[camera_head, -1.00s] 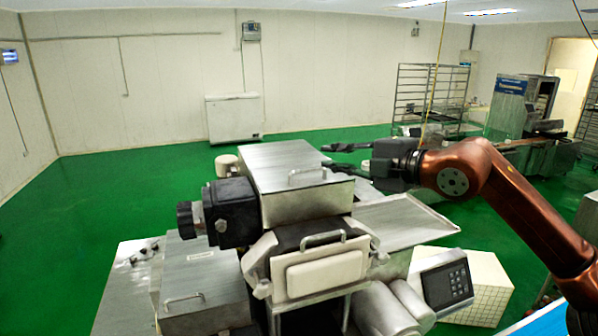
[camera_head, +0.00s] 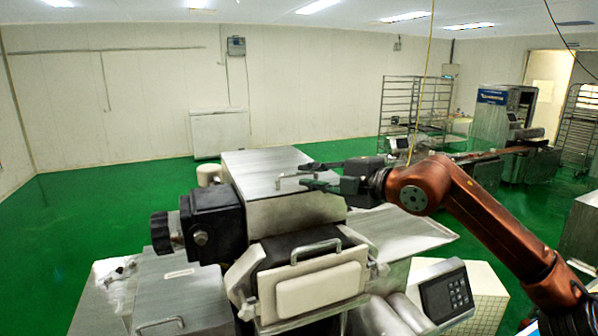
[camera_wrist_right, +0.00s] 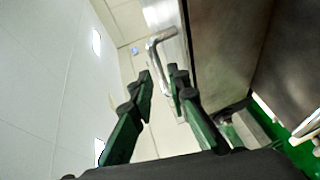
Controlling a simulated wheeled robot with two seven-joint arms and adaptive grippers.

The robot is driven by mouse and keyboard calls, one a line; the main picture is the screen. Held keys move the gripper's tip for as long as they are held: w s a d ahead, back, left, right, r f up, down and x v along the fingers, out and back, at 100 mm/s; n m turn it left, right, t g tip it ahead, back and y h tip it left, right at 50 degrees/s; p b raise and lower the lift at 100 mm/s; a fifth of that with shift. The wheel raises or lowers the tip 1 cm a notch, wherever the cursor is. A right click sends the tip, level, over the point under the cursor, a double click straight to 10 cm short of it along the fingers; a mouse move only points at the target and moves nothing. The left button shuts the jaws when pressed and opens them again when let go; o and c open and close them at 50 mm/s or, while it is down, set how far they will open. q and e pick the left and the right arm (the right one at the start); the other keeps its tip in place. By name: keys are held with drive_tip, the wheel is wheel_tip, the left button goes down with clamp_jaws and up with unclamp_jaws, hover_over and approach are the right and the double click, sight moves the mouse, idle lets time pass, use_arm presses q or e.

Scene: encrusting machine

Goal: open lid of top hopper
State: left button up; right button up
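The top hopper (camera_head: 290,214) is a steel box with a flat silver lid (camera_head: 258,165) lying shut on it. A bar handle (camera_head: 279,183) stands at the lid's front edge. My right gripper (camera_head: 304,175) is open and empty at the handle's right end, its fingers pointing left. In the right wrist view the open fingers (camera_wrist_right: 160,82) have the bent handle (camera_wrist_right: 152,48) just beyond their tips, roughly in line with the gap. I cannot tell whether they touch it. My left gripper is out of view.
A black motor block (camera_head: 212,222) sits left of the hopper. A lower white panel with its own handle (camera_head: 316,250) is in front. A steel tray (camera_head: 405,232) and control panel (camera_head: 446,294) are at right.

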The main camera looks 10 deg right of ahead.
sight(300, 175)
drive_tip(key=p+x, duration=0.1)
drive_tip(key=x, duration=0.3)
drive_tip(key=shift+w+f, duration=0.1)
drive_tip(key=shift+c, duration=0.4)
drive_tip(key=shift+a, duration=0.1)
clamp_jaws()
